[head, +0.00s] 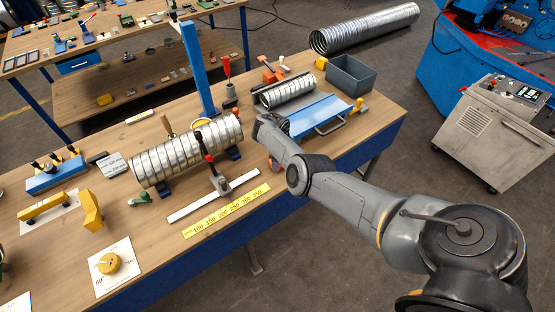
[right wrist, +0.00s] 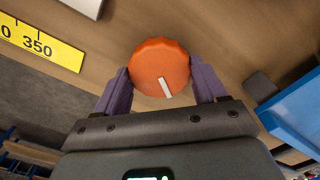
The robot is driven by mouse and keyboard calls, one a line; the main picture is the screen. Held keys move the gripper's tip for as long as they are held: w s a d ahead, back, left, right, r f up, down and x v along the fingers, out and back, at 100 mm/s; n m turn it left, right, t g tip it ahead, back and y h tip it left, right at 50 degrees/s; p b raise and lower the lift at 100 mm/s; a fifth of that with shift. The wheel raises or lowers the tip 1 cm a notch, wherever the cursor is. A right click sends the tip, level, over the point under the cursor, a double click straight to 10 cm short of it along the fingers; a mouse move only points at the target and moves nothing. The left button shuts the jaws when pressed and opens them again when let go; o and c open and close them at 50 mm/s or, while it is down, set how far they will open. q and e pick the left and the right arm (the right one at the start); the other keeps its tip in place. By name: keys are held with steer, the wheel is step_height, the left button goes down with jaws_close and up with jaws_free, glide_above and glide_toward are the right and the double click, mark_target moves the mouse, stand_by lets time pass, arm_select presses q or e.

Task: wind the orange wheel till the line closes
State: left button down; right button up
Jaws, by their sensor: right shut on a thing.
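The orange wheel (right wrist: 158,62) is a round knob with a scalloped edge and a short white line on its face, seen in the right wrist view. The white line runs from near the middle toward the lower edge, tilted a little to the right. My right gripper (right wrist: 160,72) has its purple fingers on the left and right sides of the wheel, shut on it. In the head view my right arm reaches to the table's front edge beside the ribbed metal duct (head: 188,152), and its wrist mostly hides the wheel. My left gripper is in neither view.
A clamp stand on a white rail (head: 214,194) and a yellow number scale (head: 227,209) lie left of my right wrist. A blue tray (head: 318,115) and grey bin (head: 351,75) stand to its right. A yellow knob on a white card (head: 109,263) is at the lower left.

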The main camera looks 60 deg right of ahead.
steer(key=o, duration=1)
steer(key=shift+o, duration=0.2)
steer(key=shift+r, duration=0.15)
steer(key=shift+r, duration=0.35)
step_height(320, 180, up, 10)
steer(key=p, duration=0.3)
steer(key=shift+f, duration=0.1)
